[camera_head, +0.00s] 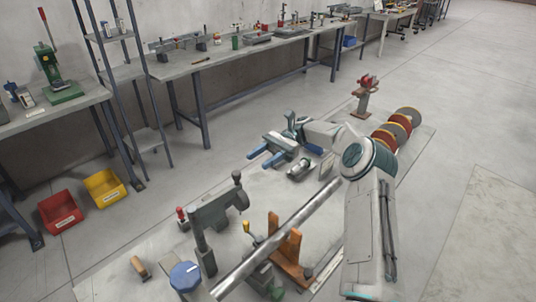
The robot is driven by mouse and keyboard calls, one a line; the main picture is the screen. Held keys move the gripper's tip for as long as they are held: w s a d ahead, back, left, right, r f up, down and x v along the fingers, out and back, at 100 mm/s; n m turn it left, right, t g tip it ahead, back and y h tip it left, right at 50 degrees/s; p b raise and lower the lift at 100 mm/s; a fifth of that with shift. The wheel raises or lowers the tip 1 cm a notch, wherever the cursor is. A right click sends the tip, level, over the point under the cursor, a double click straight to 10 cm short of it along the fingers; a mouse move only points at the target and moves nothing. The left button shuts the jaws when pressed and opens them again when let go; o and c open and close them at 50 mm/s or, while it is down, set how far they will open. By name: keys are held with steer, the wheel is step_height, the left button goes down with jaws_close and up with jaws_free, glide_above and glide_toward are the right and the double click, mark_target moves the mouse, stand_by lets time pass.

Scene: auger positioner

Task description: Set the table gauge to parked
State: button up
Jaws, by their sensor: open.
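My gripper (263,157) is at the middle of the view, its two blue fingers apart and pointing left and down, with nothing visible between them. It is above or beside the pale work surface (265,190); its height is unclear. No part can be told for certain as the table gauge, and its setting cannot be read. A round blue-topped part (185,276) is at the lower left of the surface. A small metal cylinder device (299,170) is just right of the fingers, beside an upright pale plate (328,165).
A long grey tube (285,235) slants across the front, by an orange bracket (289,250) and a grey clamp-like stand (212,215). Red and yellow discs (397,127) and a red-topped stand (366,95) are behind. Red (60,211) and yellow (104,187) bins are on the floor. Right floor is clear.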

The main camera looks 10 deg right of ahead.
steer(key=shift+v, duration=1.25)
steer(key=shift+s+a+r, duration=0.1)
steer(key=shift+a+r, duration=0.05)
steer(key=shift+a, duration=0.05)
jaws_close()
steer(key=s+r+n+t+h+b, duration=0.1)
steer(key=s+r+n+t+b, duration=0.35)
steer(key=s+t, duration=0.5)
steer(key=s+d+r+t+h+b, duration=0.2)
steer(key=s+d+t, duration=0.4)
steer(key=t, duration=0.2)
steer(key=a+r+p+x, duration=0.1)
steer(key=p+x, duration=0.2)
steer(key=x, duration=1)
steer(key=shift+r, duration=0.35)
